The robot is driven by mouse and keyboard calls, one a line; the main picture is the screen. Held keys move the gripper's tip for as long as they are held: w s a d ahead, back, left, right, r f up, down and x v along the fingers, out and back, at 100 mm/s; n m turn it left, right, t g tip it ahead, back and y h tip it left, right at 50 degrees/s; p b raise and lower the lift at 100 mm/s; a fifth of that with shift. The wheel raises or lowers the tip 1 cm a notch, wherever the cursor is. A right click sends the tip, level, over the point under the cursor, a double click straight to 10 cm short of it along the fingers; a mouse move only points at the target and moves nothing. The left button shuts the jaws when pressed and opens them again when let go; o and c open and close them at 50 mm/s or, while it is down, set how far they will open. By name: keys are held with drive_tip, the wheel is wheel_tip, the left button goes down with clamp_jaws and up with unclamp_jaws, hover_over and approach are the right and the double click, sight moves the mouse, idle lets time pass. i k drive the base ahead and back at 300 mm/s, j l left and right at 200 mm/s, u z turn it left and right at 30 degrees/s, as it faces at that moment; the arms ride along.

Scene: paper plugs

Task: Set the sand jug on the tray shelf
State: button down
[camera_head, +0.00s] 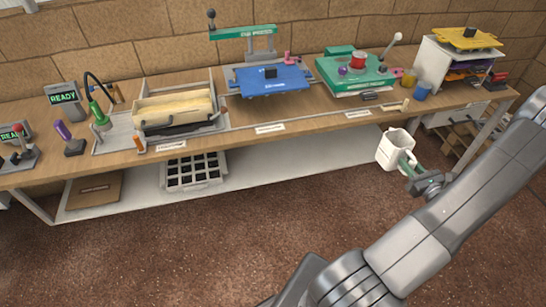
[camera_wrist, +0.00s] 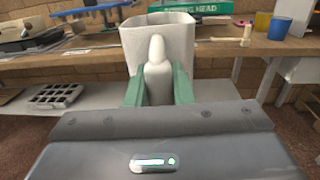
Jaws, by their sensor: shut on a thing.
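A white jug (camera_head: 393,148) is held in front of the bench, to the right of its middle, over the brown floor. It also shows in the wrist view (camera_wrist: 158,38), upright, with its handle toward me. My gripper (camera_head: 408,166) is shut on the jug's handle; its green fingers (camera_wrist: 157,88) stand on both sides of the handle. The inside of the jug is not clear. Below the bench top a pale lower shelf (camera_head: 270,158) runs along the bench and bears a white tray with dark square cells (camera_head: 194,171).
The bench top carries a blue press plate (camera_head: 273,79), a green press (camera_head: 355,72), and yellow and blue cups (camera_head: 422,90) near its front right. A brown cardboard piece (camera_head: 95,190) lies on the lower shelf at left. The shelf right of the celled tray is clear.

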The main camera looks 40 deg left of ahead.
sight(356, 149)
drive_tip(key=i+l, duration=1.05)
drive_tip(key=i, duration=0.2)
